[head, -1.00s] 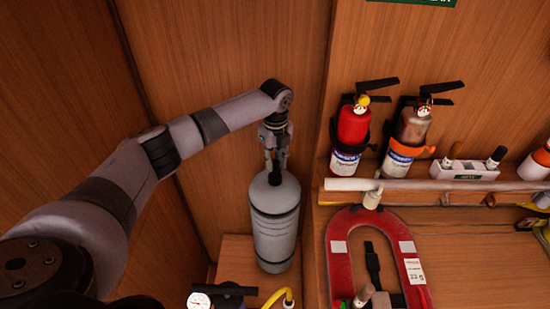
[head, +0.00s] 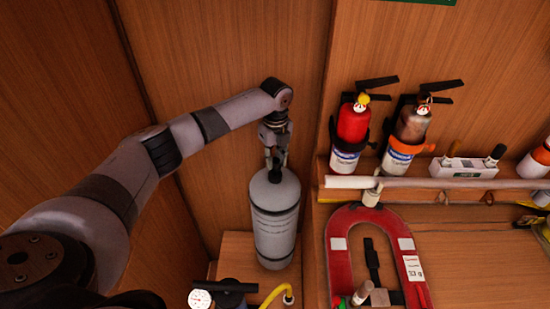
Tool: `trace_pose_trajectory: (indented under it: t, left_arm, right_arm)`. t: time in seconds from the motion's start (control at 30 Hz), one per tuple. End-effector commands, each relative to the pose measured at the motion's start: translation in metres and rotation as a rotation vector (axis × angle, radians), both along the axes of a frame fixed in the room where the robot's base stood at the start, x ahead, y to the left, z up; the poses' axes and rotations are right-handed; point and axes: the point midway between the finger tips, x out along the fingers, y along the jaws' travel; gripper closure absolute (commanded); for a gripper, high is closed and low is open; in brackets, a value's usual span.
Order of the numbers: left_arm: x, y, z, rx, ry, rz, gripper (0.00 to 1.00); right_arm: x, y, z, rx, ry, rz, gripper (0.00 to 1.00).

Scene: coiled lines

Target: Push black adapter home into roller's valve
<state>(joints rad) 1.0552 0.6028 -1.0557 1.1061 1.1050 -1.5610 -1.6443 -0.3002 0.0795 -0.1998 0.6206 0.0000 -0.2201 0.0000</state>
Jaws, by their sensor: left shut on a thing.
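A grey cylinder (head: 275,222) with faint printed lines, seemingly the roller, stands upright on a wooden ledge left of centre. My left gripper (head: 275,166) points down onto its top end and is shut on a small dark piece (head: 275,175), seemingly the black adapter. The fingers hide most of this piece and the valve. I cannot tell how deep it sits in the valve. My right gripper is not in view.
A gauge (head: 200,299), a black handle and a yellow hose (head: 277,292) are at the bottom. A red horseshoe-shaped float (head: 340,270) hangs right of the cylinder. A white pole (head: 400,183), a red extinguisher (head: 352,123) and a brown one (head: 412,126) are at right. Wooden panels stand close behind.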

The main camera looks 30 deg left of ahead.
Motion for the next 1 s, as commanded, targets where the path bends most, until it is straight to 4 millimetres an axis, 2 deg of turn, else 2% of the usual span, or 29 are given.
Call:
trace_pose_trajectory:
  t: [0.43,1.0]
  left_arm:
    - [0.0,0.0,-0.001,-0.001,0.0,0.0,1.0]
    - [0.0,-0.001,-0.018,-0.001,0.0,0.0,1.0]
  right_arm:
    - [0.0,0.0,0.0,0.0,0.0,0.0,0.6]
    - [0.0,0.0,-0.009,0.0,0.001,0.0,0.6]
